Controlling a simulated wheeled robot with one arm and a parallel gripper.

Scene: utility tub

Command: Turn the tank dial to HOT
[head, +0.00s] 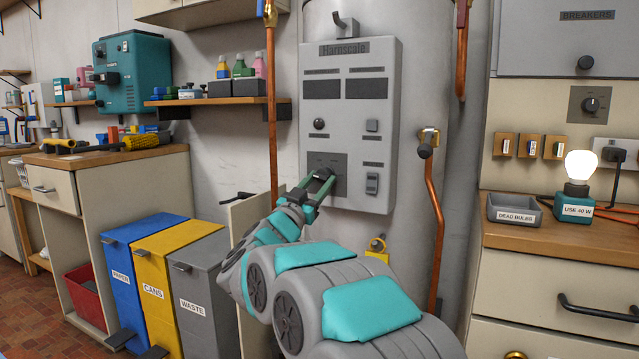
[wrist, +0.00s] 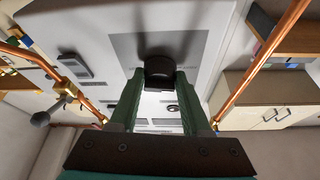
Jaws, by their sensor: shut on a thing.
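The water tank (head: 420,60) is a tall grey cylinder with a light grey control panel (head: 347,215) on its front. The tank dial (head: 323,173) is a small black knob on a darker grey plate at the panel's lower left. My gripper (head: 314,181) reaches up to the panel from below and is shut on the dial. In the wrist view the black dial (wrist: 159,72) sits between the tips of the two green fingers. The dial's pointer and the markings around it are too small or hidden to read.
Copper pipes (head: 271,120) run on both sides of the tank, one with a valve (head: 428,140) at the right. A shelf with bottles (head: 225,101) is at the left. Blue, yellow and grey bins (head: 150,265) stand below. A counter with a lit bulb (head: 580,166) is at the right.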

